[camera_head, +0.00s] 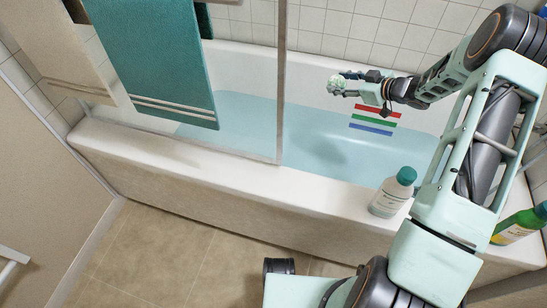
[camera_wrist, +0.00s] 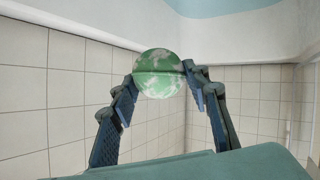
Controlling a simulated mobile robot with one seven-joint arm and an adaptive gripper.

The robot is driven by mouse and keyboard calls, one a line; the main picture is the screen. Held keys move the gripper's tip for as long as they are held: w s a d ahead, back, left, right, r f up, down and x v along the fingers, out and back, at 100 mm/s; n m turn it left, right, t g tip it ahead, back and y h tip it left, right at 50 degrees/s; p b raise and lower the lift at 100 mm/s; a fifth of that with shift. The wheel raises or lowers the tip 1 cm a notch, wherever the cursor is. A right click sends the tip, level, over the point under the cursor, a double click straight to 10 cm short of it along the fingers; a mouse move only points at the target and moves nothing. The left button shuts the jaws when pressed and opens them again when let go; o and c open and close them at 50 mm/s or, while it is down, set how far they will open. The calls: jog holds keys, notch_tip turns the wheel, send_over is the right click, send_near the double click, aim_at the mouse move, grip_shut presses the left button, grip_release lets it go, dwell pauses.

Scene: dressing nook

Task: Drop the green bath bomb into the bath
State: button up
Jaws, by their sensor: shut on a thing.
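The green bath bomb is a round ball with white marbling, held between the fingertips of my gripper (camera_head: 350,84). In the head view the bath bomb (camera_head: 337,84) is small and partly covered by the fingers. In the wrist view the bath bomb (camera_wrist: 158,73) sits between the two fingertips of my gripper (camera_wrist: 160,76), touched on both sides. The white bath (camera_head: 190,152) holds pale blue water (camera_head: 310,145). In the head view my gripper appears over the bath's far side, clear of the water; its exact height is hard to tell.
A glass screen with a metal post (camera_head: 280,80) stands left of my gripper, with a teal towel (camera_head: 155,60) and a beige towel (camera_head: 60,50). A white bottle with a teal cap (camera_head: 390,193) stands on the front rim. A green bottle (camera_head: 518,225) stands at the right.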

jog(key=shift+w+f, duration=0.7)
jog(key=shift+w, duration=0.15)
jog(key=shift+w+a+f, duration=0.1)
jog(key=shift+f, duration=0.1)
notch_tip(320, 180, down, 6)
jog(key=b, duration=0.5)
jog(key=shift+r, duration=0.2)
jog(key=o, duration=1.3)
jog(key=v, duration=1.2)
